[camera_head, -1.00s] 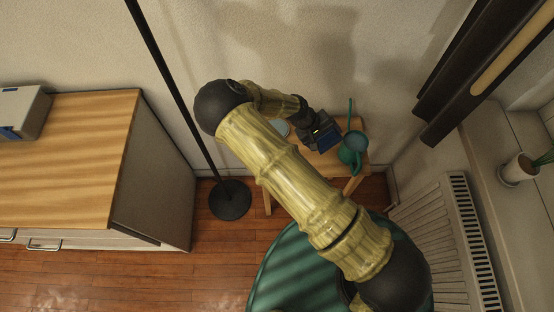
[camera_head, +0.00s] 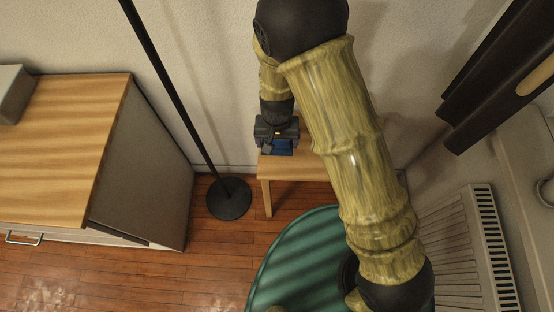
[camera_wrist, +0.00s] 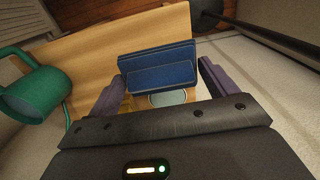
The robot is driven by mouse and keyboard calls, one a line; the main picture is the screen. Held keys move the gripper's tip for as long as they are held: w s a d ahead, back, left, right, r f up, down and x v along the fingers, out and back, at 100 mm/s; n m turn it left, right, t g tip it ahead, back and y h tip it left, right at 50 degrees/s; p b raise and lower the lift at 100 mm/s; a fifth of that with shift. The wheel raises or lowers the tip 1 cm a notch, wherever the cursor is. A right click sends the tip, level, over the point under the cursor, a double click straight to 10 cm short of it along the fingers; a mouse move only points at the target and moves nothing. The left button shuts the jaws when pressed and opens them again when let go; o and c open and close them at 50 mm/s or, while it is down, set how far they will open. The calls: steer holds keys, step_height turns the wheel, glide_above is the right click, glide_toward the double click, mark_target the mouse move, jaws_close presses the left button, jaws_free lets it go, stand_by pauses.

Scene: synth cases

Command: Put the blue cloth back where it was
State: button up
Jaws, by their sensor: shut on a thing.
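The blue cloth (camera_wrist: 160,70) is a folded block between the two purple-grey fingers of my gripper (camera_wrist: 160,75) in the wrist view. My gripper is shut on it. In the head view, the cloth (camera_head: 281,147) shows as a small blue patch below my gripper (camera_head: 278,136), over the left end of the small wooden table (camera_head: 287,166). The table top (camera_wrist: 95,50) spreads beneath the cloth in the wrist view. I cannot tell whether the cloth touches the table.
A green watering can (camera_wrist: 35,88) is at the left in the wrist view; my arm hides it in the head view. A pale round thing (camera_wrist: 168,98) lies partly behind the cloth. A black floor stand (camera_head: 228,198) is left of the table; a green round top (camera_head: 300,265) is in front.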

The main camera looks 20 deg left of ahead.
glide_above(277, 161)
step_height(277, 161, down, 6)
steer(key=shift+f+b, duration=0.15)
steer(key=shift+b, duration=0.15)
step_height(277, 161, down, 4)
steer(key=shift+r, duration=0.15)
steer(key=o, duration=0.7)
steer(key=shift+o, duration=0.2)
steer(key=shift+r, duration=0.1)
step_height(277, 161, up, 12)
steer(key=shift+f+p, duration=0.1)
steer(key=shift+p, duration=0.3)
